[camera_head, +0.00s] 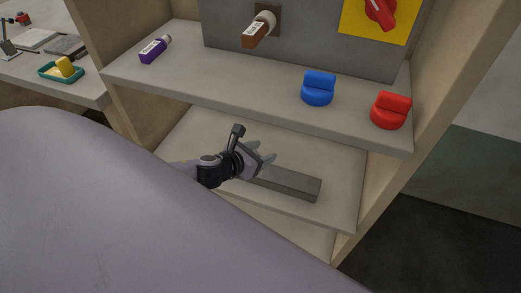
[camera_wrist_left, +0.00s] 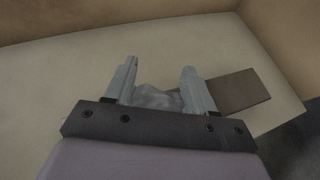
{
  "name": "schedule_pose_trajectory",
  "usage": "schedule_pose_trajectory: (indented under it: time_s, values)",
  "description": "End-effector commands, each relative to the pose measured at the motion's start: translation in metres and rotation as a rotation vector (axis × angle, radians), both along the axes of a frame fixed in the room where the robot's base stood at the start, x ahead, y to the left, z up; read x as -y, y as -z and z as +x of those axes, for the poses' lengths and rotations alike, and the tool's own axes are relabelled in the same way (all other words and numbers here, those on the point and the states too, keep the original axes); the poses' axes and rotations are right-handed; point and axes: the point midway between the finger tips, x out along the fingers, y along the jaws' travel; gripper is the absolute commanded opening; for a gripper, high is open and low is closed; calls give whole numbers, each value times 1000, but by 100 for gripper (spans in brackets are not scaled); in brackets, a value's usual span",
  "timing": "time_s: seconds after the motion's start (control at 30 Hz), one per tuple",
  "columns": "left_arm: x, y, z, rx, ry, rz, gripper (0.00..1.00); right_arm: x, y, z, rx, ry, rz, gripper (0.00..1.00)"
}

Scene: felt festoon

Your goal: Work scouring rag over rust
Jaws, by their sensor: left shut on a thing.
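My left gripper (camera_head: 267,155) is low over the lower shelf, at the left end of a flat grey-brown bar (camera_head: 291,183). In the left wrist view the gripper (camera_wrist_left: 160,68) has its fingers apart with a crumpled grey rag (camera_wrist_left: 157,97) between them, and it is shut on this rag. The bar (camera_wrist_left: 238,90) lies on the shelf to the right of the fingers, its near end partly behind the right finger. I cannot make out a distinct rust patch on it. My right gripper is not in view.
The upper shelf (camera_head: 210,79) holds a purple bottle (camera_head: 153,50), a blue knob-shaped piece (camera_head: 318,89) and a red one (camera_head: 390,111). A grey panel behind has a labelled brown handle and a red switch on yellow. The lower shelf (camera_head: 210,130) is otherwise bare. A teal tray stands far left.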

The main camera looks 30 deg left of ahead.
Motion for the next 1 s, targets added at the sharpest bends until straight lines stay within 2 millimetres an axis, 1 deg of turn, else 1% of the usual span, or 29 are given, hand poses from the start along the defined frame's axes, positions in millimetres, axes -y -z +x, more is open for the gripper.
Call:
schedule_pose_trajectory:
  time_s: [0.57,1.0]
  values:
    - [0,0,0,0,0,0,20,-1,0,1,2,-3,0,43]
    - [0,6,0,1,0,0,20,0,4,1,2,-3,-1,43]
